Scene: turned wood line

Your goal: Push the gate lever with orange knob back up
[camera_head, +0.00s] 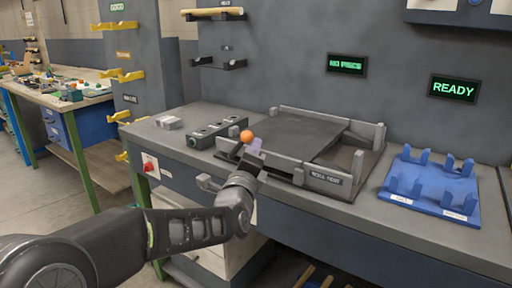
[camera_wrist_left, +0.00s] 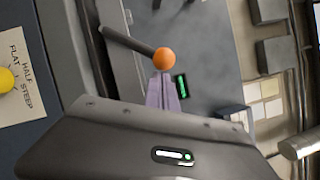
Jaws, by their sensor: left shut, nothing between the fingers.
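The gate lever's orange knob (camera_head: 246,136) stands above the front of the work point fixture (camera_head: 325,178). In the left wrist view the orange knob (camera_wrist_left: 163,59) sits at the end of a dark lever rod (camera_wrist_left: 128,41), which slants in the picture. My left gripper (camera_head: 256,146) is shut and empty, just right of the knob and slightly lower. In the wrist view its pale purple fingertips (camera_wrist_left: 163,88) are right below the knob; I cannot tell whether they touch it. My wrist hides part of the fixture's front. My right gripper is not in view.
A blue rack (camera_head: 432,186) with upright prongs lies on the bench at right. A dark block with round holes (camera_head: 213,133) lies left of the lever. Wall screens read "NO PIECE" (camera_head: 347,65) and "READY" (camera_head: 453,88). A yellow knob (camera_wrist_left: 6,80) shows beside a "HALF, FLAT, STEEP" label.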

